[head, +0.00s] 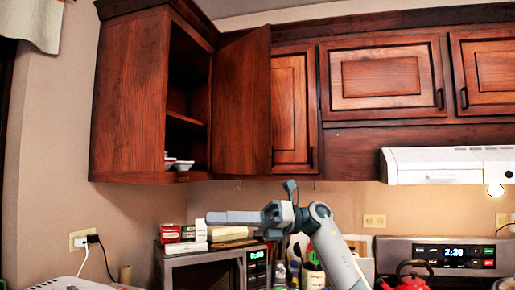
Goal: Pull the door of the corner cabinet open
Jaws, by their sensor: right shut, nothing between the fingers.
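The corner cabinet (130,98) hangs on the wall at the upper left, in dark reddish wood. Its door (241,105) stands swung out to the right, so the dark inside with a shelf (184,119) shows. Small white dishes (182,165) sit on the cabinet's floor. My right gripper (212,217) is below the open door, in front of the microwave's top. Its fingers point left, are shut and hold nothing. It is apart from the door in the picture. My left gripper is not in view.
More closed wall cabinets (383,77) run to the right, above a white range hood (449,165). Below stand a microwave (207,272) with boxes (170,234) on top, a stove panel (440,255) and a red kettle (407,279).

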